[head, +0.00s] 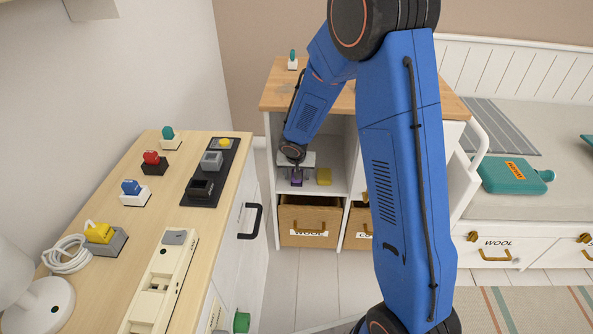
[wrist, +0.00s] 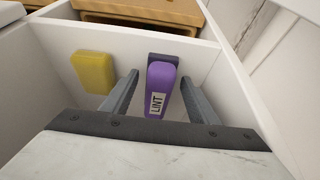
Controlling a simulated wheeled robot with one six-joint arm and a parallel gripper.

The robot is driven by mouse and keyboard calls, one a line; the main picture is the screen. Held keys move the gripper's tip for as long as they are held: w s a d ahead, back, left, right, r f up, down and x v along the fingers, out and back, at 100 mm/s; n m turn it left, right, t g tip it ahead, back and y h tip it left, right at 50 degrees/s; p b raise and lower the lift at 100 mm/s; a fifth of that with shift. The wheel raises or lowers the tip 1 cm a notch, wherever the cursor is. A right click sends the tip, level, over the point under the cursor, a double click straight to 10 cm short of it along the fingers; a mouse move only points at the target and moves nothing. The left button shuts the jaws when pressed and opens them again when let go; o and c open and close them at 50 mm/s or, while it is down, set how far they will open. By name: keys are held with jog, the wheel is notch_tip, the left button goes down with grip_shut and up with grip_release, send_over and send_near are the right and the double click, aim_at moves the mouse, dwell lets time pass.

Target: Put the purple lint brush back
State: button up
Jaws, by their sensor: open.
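The purple lint brush (wrist: 160,88), with a white LINT label and a dark edge, rests in the white cubby of the shelf unit. It also shows small in the head view (head: 296,182), just below my gripper. My gripper (wrist: 160,88) is open, with one finger on each side of the brush in the wrist view. Gaps show between the fingers and the brush. In the head view my gripper (head: 296,172) reaches into the cubby (head: 333,150), and its fingers are hard to make out.
A yellow block (wrist: 93,72) lies left of the brush in the wrist view, in the same cubby. The cubby's walls are close on both sides. A WOOL drawer (head: 309,222) is below. A desk (head: 150,215) with several switches and plugs stands at left.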

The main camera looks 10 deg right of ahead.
jog(key=v, duration=1.6)
jog(key=s+d+r, duration=0.4)
jog(key=s+r, duration=0.3)
jog(key=s+d+r+n, duration=0.1)
jog(key=s+d+r, duration=0.2)
jog(key=s, duration=1.1)
jog(key=s+d+r+n+y, duration=0.1)
jog(key=s+r, duration=0.3)
jog(key=s, duration=1)
jog(key=shift+d+n+t, duration=0.3)
jog(key=shift+d+n, duration=0.5)
jog(key=shift+d, duration=0.1)
